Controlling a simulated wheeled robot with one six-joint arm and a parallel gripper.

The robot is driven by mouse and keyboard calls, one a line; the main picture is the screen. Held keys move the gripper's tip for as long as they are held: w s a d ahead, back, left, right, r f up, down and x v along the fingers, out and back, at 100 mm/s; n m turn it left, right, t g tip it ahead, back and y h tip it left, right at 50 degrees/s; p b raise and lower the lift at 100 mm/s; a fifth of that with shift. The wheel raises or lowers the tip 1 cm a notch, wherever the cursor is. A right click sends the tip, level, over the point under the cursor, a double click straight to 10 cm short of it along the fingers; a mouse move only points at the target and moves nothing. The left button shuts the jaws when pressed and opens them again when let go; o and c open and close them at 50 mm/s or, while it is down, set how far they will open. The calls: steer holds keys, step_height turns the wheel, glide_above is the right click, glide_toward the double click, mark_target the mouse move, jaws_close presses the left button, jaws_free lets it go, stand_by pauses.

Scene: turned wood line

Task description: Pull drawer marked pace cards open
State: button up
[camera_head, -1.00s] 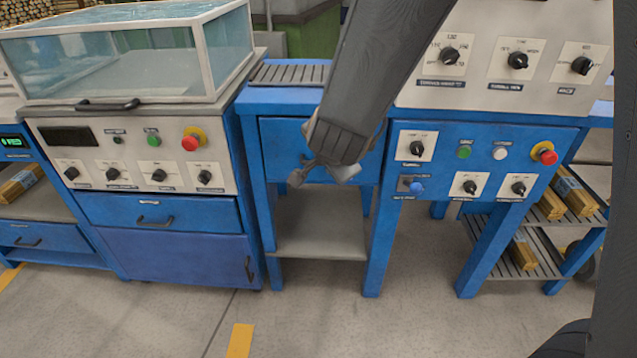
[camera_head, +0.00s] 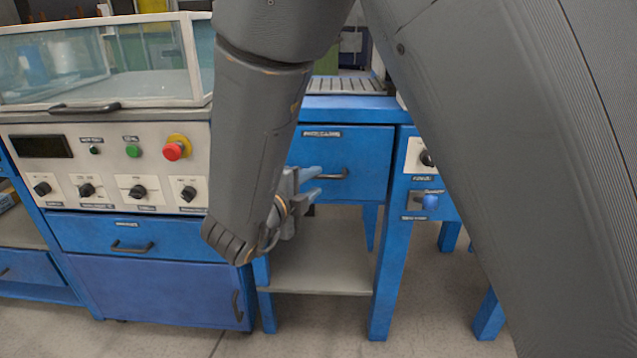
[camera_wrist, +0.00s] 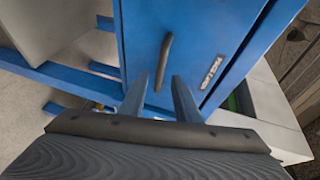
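The blue drawer (camera_head: 350,152) under the slatted top is shut, with a label strip (camera_head: 322,134) at its upper edge and a dark bar handle (camera_head: 332,174). In the wrist view the drawer front (camera_wrist: 200,30) fills the upper middle, its handle (camera_wrist: 164,60) and label (camera_wrist: 212,72) turned on their sides. The label's words are too blurred to be sure of. My gripper (camera_head: 318,180) is in front of the handle, partly hidden by my own wrist. In the wrist view my gripper (camera_wrist: 160,85) has its two fingers apart, with the handle just beyond their tips and nothing held.
At left stands a cabinet with a control panel (camera_head: 110,165), another drawer (camera_head: 140,236) and a glazed hood (camera_head: 100,60). A grey shelf (camera_head: 320,265) lies below the drawer. A blue knob (camera_head: 430,202) sits on the panel at right.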

mark_target(321, 178)
steer(key=shift+b+x, duration=0.3)
steer(key=shift+x, duration=1.5)
jaws_close()
